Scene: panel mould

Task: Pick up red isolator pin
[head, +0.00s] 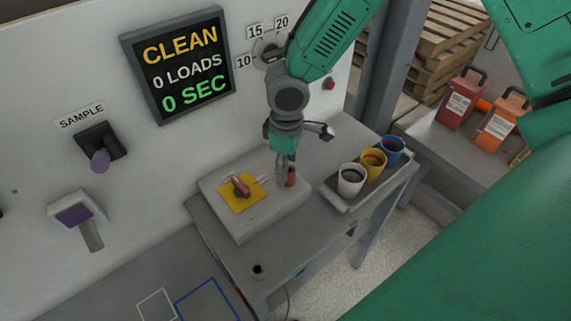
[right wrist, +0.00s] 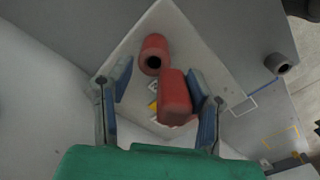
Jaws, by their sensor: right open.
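A small red upright piece (head: 291,177), which looks like the isolator pin, stands on the white box. My right gripper (head: 281,172) is right at it, pointing down, and partly hides it. In the right wrist view the gripper (right wrist: 162,88) is open. A red block-shaped piece (right wrist: 175,97) appears between its fingers, nearer the right one; I cannot tell whether they touch. A second red piece (right wrist: 153,47) with a dark round end lies just beyond the fingertips. A yellow plate (head: 246,204) with a reddish handle (head: 240,185) is on the box. My left gripper is not in view.
The white box (head: 270,222) sits on a grey bench. A tray (head: 345,206) with white, yellow and blue cups stands to its right. A wall display (head: 180,65) and a purple-knobbed sample fitting (head: 101,160) are at left. A dark socket (head: 257,270) is at the bench front.

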